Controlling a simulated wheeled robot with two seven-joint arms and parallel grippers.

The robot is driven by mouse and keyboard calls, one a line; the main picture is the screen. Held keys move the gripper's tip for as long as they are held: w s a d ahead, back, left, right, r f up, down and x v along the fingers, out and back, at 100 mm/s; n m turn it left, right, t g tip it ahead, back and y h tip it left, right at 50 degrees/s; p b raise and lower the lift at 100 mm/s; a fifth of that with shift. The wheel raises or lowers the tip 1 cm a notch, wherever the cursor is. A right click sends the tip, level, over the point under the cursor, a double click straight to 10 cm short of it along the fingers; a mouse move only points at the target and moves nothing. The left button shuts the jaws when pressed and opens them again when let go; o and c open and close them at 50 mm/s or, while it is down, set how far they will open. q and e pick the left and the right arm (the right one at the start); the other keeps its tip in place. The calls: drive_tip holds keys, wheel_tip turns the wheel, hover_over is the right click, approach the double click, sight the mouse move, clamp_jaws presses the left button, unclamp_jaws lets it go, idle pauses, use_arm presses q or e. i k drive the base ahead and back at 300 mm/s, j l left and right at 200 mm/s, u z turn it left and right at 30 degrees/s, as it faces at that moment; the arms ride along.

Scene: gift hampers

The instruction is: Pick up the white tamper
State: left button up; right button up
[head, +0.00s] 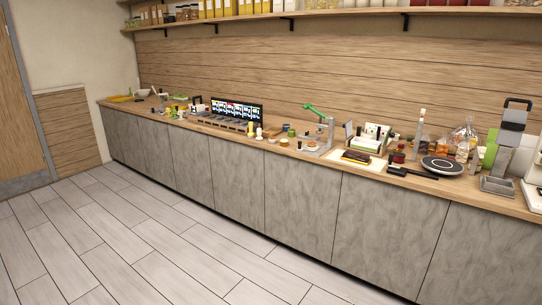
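A small white upright piece (259,134) stands near the front edge of the counter, a little left of the middle of the head view. It may be the white tamper, but it is too small to tell for sure. A yellow upright piece (251,128) stands just left of it. Neither of my grippers is in view, and nothing is seen touching the white piece.
A long wooden counter (232,136) with grey fronts runs along the wall, crowded with small goods. A dark screen (237,110), a green-armed stand (322,117), a round black plate (442,165) and a tall grey machine (509,135) stand on it. The tiled floor (150,235) is clear.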

sight(259, 138)
drive_tip(key=i+u, duration=0.2)
drive_tip(key=i, duration=1.95)
